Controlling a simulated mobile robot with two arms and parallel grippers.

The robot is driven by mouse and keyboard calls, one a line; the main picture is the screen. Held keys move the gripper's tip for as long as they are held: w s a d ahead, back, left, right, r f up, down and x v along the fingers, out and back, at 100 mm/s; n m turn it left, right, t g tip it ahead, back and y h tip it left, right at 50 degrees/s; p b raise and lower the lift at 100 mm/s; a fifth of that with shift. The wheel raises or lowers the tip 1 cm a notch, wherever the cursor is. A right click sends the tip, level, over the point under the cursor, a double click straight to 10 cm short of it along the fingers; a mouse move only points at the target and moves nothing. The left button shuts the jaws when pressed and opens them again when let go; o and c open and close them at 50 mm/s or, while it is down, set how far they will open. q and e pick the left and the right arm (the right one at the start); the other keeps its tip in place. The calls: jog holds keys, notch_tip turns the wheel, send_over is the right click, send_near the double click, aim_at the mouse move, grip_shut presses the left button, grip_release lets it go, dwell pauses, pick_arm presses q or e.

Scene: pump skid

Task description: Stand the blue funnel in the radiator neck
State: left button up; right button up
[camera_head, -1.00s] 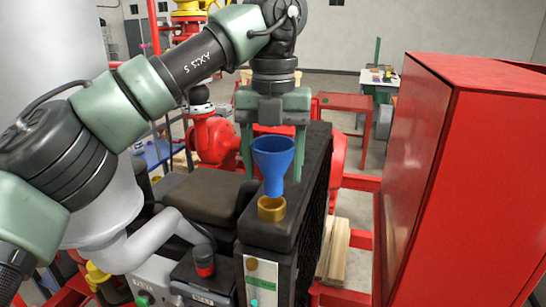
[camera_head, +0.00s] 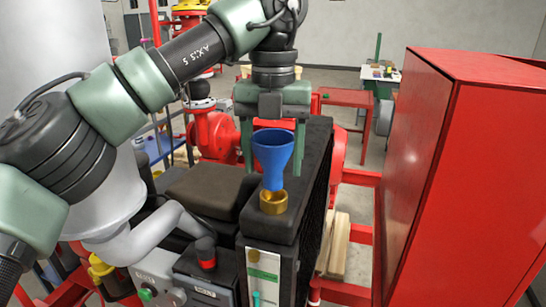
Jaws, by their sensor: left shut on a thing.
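The blue funnel (camera_head: 273,158) is upright in the head view, its wide cone at the top and its spout pointing down. My left gripper (camera_head: 272,140) comes from above and is shut on the funnel, its fingers at the cone's sides and behind it. The brass-coloured radiator neck (camera_head: 273,202) stands on top of the black radiator (camera_head: 262,228). The spout's lower end is at the neck's opening; whether the tip is inside or just above or behind the rim I cannot tell. My right gripper is not in view.
A tall red cabinet (camera_head: 460,170) stands at the right. The dark engine block (camera_head: 205,190) and a grey pipe (camera_head: 165,230) lie left of the radiator. Red frame rails (camera_head: 355,177) run between radiator and cabinet. A red table (camera_head: 345,105) is behind.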

aim_at(273, 176)
pick_arm(q)
jog(key=shift+f, duration=0.3)
jog(key=shift+f+b, duration=0.5)
jog(key=shift+b, duration=0.05)
jog(key=shift+f+b, duration=0.35)
jog(key=shift+f, duration=0.15)
jog(key=shift+f+b, duration=0.35)
jog(key=shift+f, duration=0.15)
jog(key=o, duration=1.6)
jog(key=shift+o, duration=0.2)
